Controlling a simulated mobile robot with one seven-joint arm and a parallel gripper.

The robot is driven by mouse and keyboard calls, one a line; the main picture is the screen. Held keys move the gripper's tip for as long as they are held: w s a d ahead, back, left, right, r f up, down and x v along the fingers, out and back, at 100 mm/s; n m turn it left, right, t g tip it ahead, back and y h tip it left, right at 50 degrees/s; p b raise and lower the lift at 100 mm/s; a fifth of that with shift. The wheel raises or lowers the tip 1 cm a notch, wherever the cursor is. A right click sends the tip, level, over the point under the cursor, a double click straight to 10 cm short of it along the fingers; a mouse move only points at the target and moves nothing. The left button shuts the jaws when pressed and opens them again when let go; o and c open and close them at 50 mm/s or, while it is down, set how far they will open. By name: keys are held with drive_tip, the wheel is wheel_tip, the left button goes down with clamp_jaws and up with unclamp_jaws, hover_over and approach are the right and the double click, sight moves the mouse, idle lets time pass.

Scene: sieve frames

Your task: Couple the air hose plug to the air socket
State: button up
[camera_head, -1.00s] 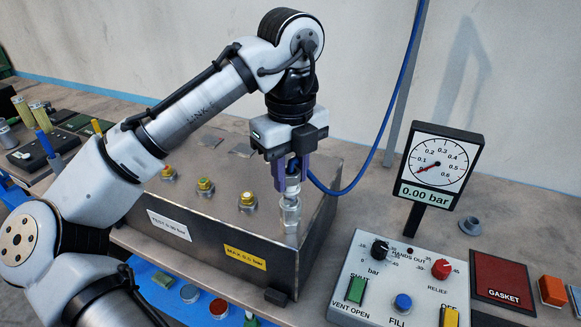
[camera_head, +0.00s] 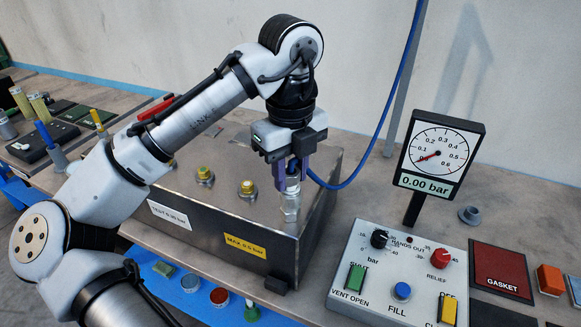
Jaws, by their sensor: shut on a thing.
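The air hose plug (camera_head: 293,184), a metal end with a blue part above it, is held upright between the purple fingers of my gripper (camera_head: 292,178). My gripper is shut on it and points straight down. The air socket (camera_head: 290,209) is a metal hex fitting standing at the right end of the steel box top. The plug's lower end meets the socket's top in line, with no clear gap; whether it is locked is too small to tell. The fingers partly hide the plug.
The blue hose (camera_head: 385,140) loops from the plug up past the gauge (camera_head: 438,156), which reads 0.00 bar. The steel box (camera_head: 200,226) carries other brass-topped fittings (camera_head: 247,188). A control panel (camera_head: 395,275) stands at the front right. A grey cap (camera_head: 469,215) lies behind it.

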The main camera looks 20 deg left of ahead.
drive_tip(key=o, duration=1.2)
wheel_tip(320, 180, up, 14)
drive_tip(key=shift+f+p, duration=0.15)
drive_tip(key=shift+p, duration=0.7)
drive_tip(key=shift+s+f, duration=0.1)
